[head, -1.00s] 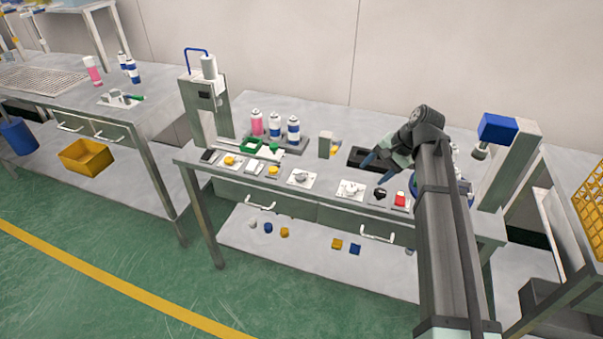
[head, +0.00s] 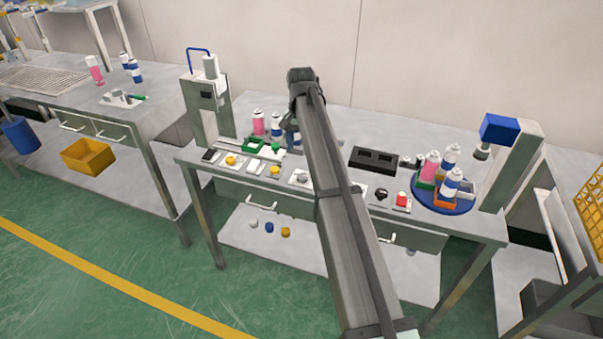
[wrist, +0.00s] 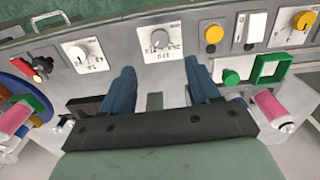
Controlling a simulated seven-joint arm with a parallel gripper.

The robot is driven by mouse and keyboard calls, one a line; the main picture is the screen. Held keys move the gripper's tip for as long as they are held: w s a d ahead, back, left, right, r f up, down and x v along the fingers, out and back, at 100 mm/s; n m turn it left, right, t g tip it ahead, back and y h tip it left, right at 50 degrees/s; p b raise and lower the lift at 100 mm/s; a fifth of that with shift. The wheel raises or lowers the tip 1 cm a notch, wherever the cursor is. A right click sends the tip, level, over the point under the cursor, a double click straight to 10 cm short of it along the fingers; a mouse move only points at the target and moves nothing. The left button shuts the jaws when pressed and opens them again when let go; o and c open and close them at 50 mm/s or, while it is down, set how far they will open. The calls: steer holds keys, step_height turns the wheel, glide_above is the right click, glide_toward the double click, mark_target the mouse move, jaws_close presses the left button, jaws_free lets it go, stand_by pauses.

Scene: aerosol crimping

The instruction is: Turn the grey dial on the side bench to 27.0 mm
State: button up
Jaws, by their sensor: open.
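A grey dial on a white marked plate sits on the front of the middle bench, in the head view (head: 302,178) and at the top centre of the wrist view (wrist: 159,39). A second grey dial (wrist: 82,50) is left of it in the wrist view; my arm mostly covers that one in the head view. On the left bench (head: 165,88), a small grey part on a white plate (head: 118,97) lies beside a green piece. I cannot tell which is the task's dial. Scale numbers are unreadable. My gripper (wrist: 161,82) is open and empty, its blue fingers apart from the central dial.
A yellow button (wrist: 213,34), white switch and green frame (wrist: 270,68) lie right of the dial in the wrist view; a red switch (wrist: 42,64) lies left. Spray cans (head: 258,122) stand behind by the press (head: 205,110). A turntable (head: 440,205) holds more cans.

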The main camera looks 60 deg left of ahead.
mark_target(301, 177)
step_height(301, 177, down, 12)
steer(key=shift+r, duration=0.15)
stand_by(0.3)
steer(key=c, duration=1)
